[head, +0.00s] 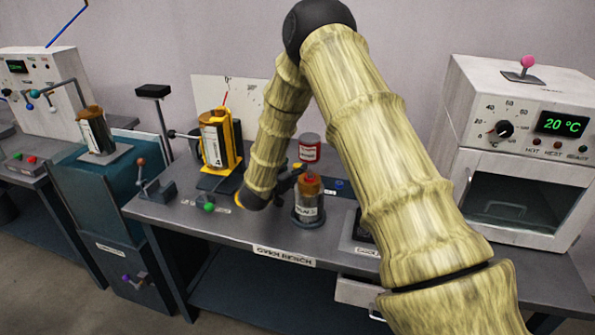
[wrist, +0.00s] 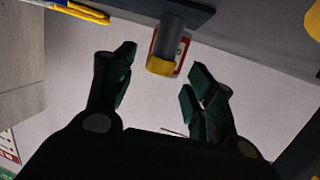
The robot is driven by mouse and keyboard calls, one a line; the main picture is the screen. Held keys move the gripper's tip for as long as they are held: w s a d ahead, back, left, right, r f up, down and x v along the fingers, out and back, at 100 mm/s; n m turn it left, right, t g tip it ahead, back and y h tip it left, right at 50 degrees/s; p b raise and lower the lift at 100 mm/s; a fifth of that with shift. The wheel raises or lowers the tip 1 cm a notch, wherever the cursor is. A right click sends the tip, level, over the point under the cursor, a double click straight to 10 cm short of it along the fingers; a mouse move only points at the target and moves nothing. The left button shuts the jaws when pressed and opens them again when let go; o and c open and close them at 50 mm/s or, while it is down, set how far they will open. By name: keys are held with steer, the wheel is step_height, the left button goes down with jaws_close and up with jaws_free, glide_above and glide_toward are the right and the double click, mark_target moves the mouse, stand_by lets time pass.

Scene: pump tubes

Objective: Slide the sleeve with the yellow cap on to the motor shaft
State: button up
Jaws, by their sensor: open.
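In the wrist view, a grey cylinder with a yellow cap (wrist: 169,45), which looks like the sleeve, sits just beyond and between my fingertips. Its capped end faces my gripper (wrist: 161,68). The gripper is open, with a finger on each side and a gap around the cap; the fingers do not appear to touch it. In the head view my gripper is a dark shape low over the bench, mostly hidden by my arm, and I cannot make out the sleeve there. I cannot tell which part is the motor shaft.
A labelled canister with an orange-brown top (head: 308,201) stands close to my gripper, with a red-labelled jar (head: 309,148) behind it. A yellow-framed unit (head: 218,143) stands to the left. A white oven (head: 525,150) stands at the right.

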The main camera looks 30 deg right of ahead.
mark_target(297, 165)
steer(key=x, duration=0.3)
steer(key=shift+w+d, duration=0.15)
steer(key=shift+d, duration=0.1)
steer(key=c, duration=1.2)
steer(key=shift+r, duration=0.15)
